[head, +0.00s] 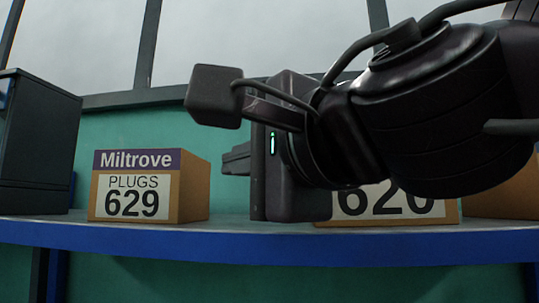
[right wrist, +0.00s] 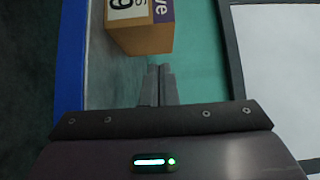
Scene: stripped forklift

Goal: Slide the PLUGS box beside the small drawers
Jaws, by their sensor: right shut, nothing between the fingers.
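The PLUGS box (head: 137,190) is a brown carton with a purple "Miltrove" band and the number 629. It stands upright on the shelf in the head view, and it shows turned sideways at the top of the right wrist view (right wrist: 140,35). A dark cabinet (head: 38,140), probably the small drawers, stands left of the box with a narrow gap between them. My right gripper (head: 228,160) is shut and empty, just right of the box. In the right wrist view its fingertips (right wrist: 159,70) point at the box, with a small gap visible. My left gripper is not in view.
A second carton (head: 390,205), number partly hidden, stands behind my right arm, with another brown carton (head: 500,203) at the far right. The blue-edged shelf (head: 270,248) ends at the front. A teal wall and windows rise behind.

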